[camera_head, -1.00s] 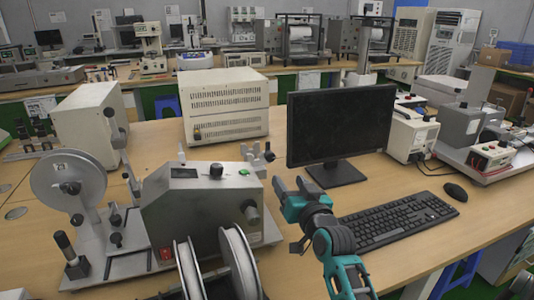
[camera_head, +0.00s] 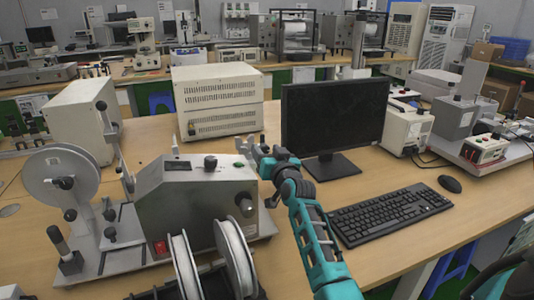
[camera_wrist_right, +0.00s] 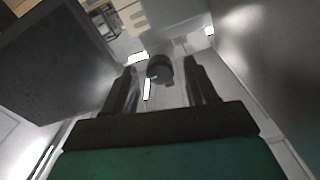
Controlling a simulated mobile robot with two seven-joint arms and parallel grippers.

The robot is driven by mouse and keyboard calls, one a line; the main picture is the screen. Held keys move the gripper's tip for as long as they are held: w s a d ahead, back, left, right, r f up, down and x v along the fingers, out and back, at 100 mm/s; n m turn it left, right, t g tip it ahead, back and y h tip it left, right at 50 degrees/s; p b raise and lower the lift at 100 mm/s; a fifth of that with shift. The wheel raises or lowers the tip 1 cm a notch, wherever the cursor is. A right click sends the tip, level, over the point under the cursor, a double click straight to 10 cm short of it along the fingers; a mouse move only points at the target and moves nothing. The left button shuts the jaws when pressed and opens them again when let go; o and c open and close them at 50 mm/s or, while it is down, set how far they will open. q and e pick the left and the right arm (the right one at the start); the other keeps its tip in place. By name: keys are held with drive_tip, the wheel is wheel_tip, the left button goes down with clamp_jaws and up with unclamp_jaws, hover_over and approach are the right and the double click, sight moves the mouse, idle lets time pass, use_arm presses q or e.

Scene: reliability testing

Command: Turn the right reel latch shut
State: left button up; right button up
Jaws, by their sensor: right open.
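The grey reel machine (camera_head: 195,205) stands on the wooden table at the left, with a large pale reel disc (camera_head: 60,178) on its left side. A bracket with small dark knobs (camera_head: 240,143) stands behind its right end, partly hidden by my right gripper (camera_head: 270,158). In the right wrist view, a dark round latch knob (camera_wrist_right: 160,68) lies between and beyond the open fingers of the right gripper (camera_wrist_right: 161,88). I cannot tell whether the fingers touch it. The latch's turn angle is unclear. My left gripper is not in view.
A monitor (camera_head: 334,116) stands close to the right of my gripper, with a keyboard (camera_head: 390,211) in front of it. A beige instrument box (camera_head: 218,97) stands behind the machine. White spools (camera_head: 235,258) stand at the front.

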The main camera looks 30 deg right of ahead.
drive_tip(key=shift+w, duration=0.1)
drive_tip(key=shift+c, duration=0.5)
drive_tip(key=shift+c, duration=0.8)
drive_tip(key=c, duration=0.8)
